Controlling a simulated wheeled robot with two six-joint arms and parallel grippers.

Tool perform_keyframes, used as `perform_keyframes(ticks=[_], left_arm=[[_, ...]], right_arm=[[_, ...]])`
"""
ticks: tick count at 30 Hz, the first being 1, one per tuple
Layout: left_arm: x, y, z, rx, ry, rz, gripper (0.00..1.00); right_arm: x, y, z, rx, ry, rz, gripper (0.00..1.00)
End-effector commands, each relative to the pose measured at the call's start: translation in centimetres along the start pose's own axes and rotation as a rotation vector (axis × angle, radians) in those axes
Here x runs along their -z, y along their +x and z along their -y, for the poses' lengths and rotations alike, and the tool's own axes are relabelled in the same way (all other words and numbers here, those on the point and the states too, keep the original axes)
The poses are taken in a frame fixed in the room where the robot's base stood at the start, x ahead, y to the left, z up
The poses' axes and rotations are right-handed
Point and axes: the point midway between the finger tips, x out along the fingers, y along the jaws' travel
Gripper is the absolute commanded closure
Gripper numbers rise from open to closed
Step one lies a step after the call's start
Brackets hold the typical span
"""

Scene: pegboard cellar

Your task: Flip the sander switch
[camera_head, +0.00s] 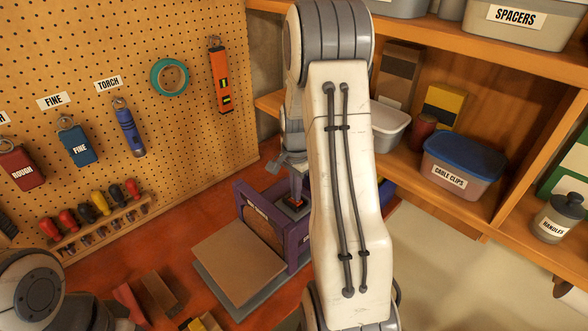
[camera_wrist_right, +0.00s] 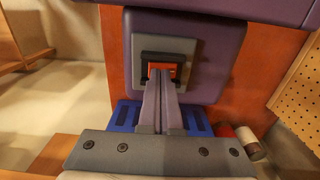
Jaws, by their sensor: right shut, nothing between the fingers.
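The sander (camera_head: 298,258) is a purple machine on the red bench, with a brown sanding face and a flat table in front. Its switch (camera_head: 296,202) shows red in a black surround, just below my right gripper (camera_head: 296,180), which points down at it. In the right wrist view the red switch (camera_wrist_right: 163,67) sits in a black frame on a grey plate. My right gripper (camera_wrist_right: 164,82) is shut and empty, with its fingertips overlapping the switch's lower part. I cannot tell whether they touch it or which way the switch is tipped. My left gripper is out of view.
A pegboard (camera_head: 190,120) with hanging tools stands at the left, above a screwdriver rack (camera_head: 105,225). Wooden shelves with a cable clips box (camera_head: 462,170) stand at the right. Loose blocks (camera_head: 158,292) lie on the bench left of the sander.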

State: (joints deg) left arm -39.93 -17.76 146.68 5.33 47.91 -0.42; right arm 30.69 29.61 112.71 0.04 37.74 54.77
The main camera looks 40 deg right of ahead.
Motion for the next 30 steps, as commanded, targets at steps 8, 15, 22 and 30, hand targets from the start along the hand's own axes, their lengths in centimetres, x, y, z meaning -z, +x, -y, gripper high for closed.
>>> perform_keyframes(ticks=[8,15,22,30], left_arm=[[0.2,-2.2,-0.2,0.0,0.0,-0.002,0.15],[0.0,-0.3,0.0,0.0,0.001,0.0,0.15],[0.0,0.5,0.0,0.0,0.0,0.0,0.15],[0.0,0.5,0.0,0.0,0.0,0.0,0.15]], right_arm=[[0.1,-4.0,0.5,0.005,-0.001,-0.004,1.0],[0.1,-8.9,0.8,0.005,-0.001,-0.004,1.0],[0.0,-12.3,1.1,0.001,0.0,-0.001,1.0],[0.0,-13.2,1.0,-0.002,0.0,0.001,1.0]])
